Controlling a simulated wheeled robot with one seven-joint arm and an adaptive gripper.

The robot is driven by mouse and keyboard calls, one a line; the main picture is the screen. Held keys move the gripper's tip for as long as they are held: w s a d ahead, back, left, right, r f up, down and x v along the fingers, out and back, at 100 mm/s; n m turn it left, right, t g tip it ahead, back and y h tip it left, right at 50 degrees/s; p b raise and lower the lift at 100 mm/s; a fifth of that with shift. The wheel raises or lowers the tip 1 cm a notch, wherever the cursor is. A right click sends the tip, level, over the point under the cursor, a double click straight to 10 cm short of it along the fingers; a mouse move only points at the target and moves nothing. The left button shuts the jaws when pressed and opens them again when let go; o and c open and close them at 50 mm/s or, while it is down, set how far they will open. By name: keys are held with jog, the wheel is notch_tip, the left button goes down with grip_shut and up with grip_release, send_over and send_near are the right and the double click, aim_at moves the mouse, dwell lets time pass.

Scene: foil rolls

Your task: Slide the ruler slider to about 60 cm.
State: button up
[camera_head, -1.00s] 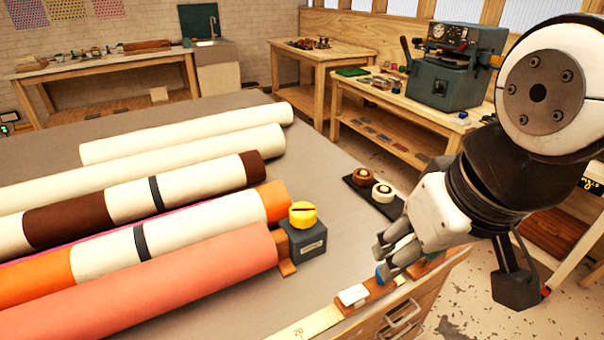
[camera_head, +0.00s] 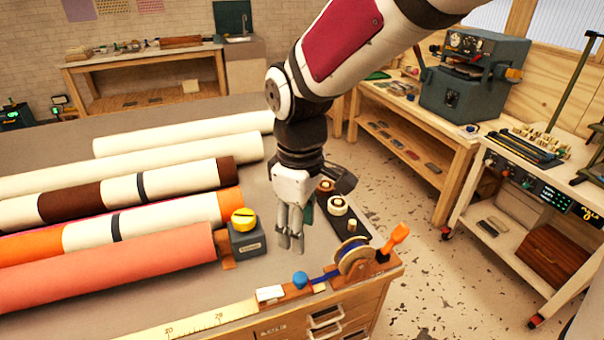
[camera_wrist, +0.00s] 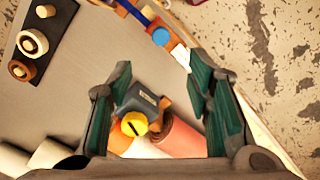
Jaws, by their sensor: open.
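The yellow ruler (camera_head: 190,324) runs along the front edge of the worktable. A small white block (camera_head: 270,293), which looks like the slider, sits at the right end of its visible scale, beside a wooden piece with a blue knob (camera_head: 300,279). I cannot read the slider's exact value. My gripper (camera_head: 290,246) points down above the table, behind the slider and right of the grey box. It is open and empty. In the wrist view, the white block (camera_wrist: 181,56) and the blue knob (camera_wrist: 160,36) lie beyond my spread fingers (camera_wrist: 160,112).
A grey box with a yellow knob (camera_head: 243,219) stands left of my gripper, at the end of a coral roll (camera_head: 120,268). Several other rolls lie behind it. A blue-rimmed spool (camera_head: 357,258) and an orange handle (camera_head: 396,237) stand right of the slider. A dark tray (camera_head: 352,232) holds small round pieces.

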aim_at(300, 277)
notch_tip(300, 277, down, 14)
jog(key=shift+a+f+p, duration=0.1)
jog(key=shift+p, duration=0.25)
dwell(0.4)
grip_shut()
